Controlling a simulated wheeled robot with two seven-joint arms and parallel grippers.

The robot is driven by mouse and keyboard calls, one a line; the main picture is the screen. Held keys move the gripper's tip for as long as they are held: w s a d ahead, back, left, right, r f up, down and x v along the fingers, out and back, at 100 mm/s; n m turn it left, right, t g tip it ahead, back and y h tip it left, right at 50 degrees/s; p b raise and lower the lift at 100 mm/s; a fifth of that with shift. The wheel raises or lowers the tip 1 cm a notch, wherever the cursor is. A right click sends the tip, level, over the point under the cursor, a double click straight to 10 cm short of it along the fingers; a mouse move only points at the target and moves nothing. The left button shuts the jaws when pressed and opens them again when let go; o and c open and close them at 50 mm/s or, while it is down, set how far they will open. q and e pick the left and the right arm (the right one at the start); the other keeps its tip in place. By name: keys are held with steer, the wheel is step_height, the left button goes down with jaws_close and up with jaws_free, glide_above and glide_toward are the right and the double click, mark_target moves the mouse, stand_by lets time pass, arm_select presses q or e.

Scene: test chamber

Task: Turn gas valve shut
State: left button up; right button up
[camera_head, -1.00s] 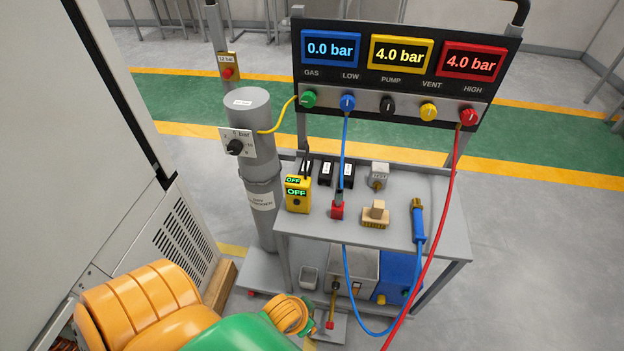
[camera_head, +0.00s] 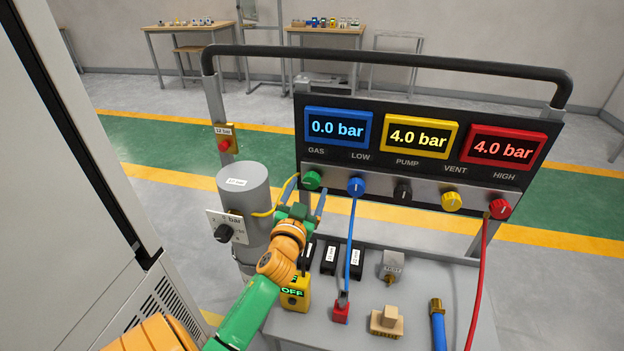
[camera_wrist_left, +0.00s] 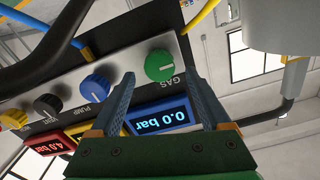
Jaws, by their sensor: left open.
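My left gripper (camera_head: 302,202) is just below and in front of this knob, open and empty. In the left wrist view the green knob (camera_wrist_left: 159,65) shows a white mark and lies just beyond and between the two open fingertips (camera_wrist_left: 160,78). I cannot tell that either finger touches it. My right gripper is not in view.
A row of blue, black, yellow and red knobs continues right along the panel. A yellow hose (camera_head: 265,212) and grey cylinder (camera_head: 245,190) stand left of my gripper. A blue hose (camera_head: 351,250) hangs to its right. The yellow OFF box (camera_head: 295,296) is below.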

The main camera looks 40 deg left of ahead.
mark_target(311, 183)
arm_select(q)
steer(key=x, duration=0.3)
steer(key=shift+f, duration=0.15)
steer(key=shift+w+a+f, duration=0.1)
steer(key=shift+w, duration=0.1)
steer(key=shift+s, duration=0.2)
steer(key=c, duration=0.6)
jaws_close()
